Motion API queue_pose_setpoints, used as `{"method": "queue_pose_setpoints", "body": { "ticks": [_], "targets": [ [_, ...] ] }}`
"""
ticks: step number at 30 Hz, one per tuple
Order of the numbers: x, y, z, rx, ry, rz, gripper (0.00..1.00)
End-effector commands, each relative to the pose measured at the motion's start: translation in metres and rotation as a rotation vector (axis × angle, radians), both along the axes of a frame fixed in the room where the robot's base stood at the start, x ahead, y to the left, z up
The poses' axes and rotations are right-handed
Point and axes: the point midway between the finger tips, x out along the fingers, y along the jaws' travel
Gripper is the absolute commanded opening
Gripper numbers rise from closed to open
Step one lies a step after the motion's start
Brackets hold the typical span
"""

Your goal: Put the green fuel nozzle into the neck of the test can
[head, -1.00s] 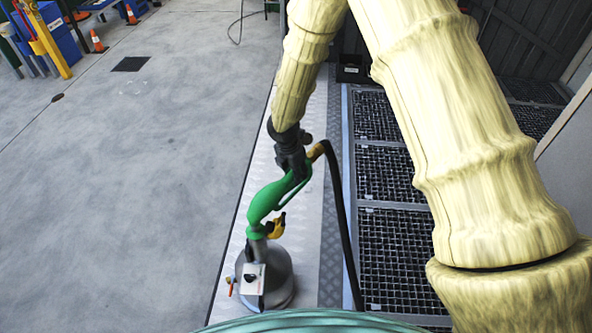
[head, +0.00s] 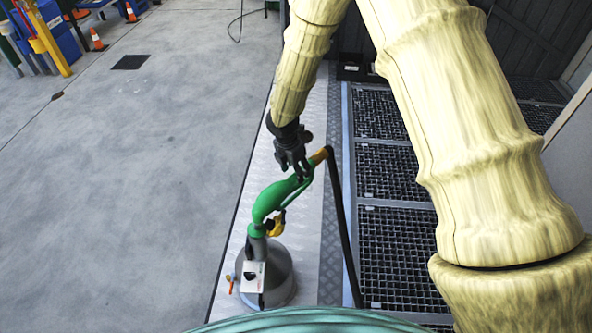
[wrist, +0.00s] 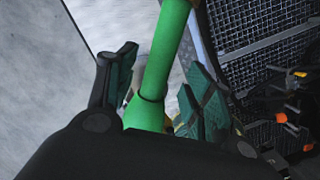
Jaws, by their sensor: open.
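The green fuel nozzle (head: 267,204) leans in the head view with its grey spout end down at the top of the test can (head: 279,277). The spout appears to be in the can's neck, though the tip is hidden. My gripper (head: 300,174) is open at the upper, hose end of the nozzle handle. In the wrist view the green handle (wrist: 168,55) runs between my two spread fingers (wrist: 158,98), with visible gaps beside it. The grey can stands upright with a white label plate on its front.
A black hose (head: 339,225) hangs from the nozzle's brass-coloured end down beside the metal grating (head: 392,235). The can stands on a light strip of floor plate (head: 305,215). Open concrete floor (head: 130,190) lies to the left. Orange cones (head: 97,40) stand far off.

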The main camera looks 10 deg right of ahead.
Motion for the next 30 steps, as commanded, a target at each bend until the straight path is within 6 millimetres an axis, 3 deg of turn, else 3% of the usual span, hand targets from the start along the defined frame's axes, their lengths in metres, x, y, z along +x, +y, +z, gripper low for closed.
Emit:
{"method": "queue_pose_setpoints", "body": {
  "ticks": [16,22,30],
  "targets": [
    [-0.009,0.015,0.087,0.002,-0.003,0.002,0.52],
    [-0.011,0.018,0.101,0.001,-0.002,0.000,0.52],
    [-0.011,0.018,0.104,0.001,-0.001,0.001,0.52]
  ]
}}
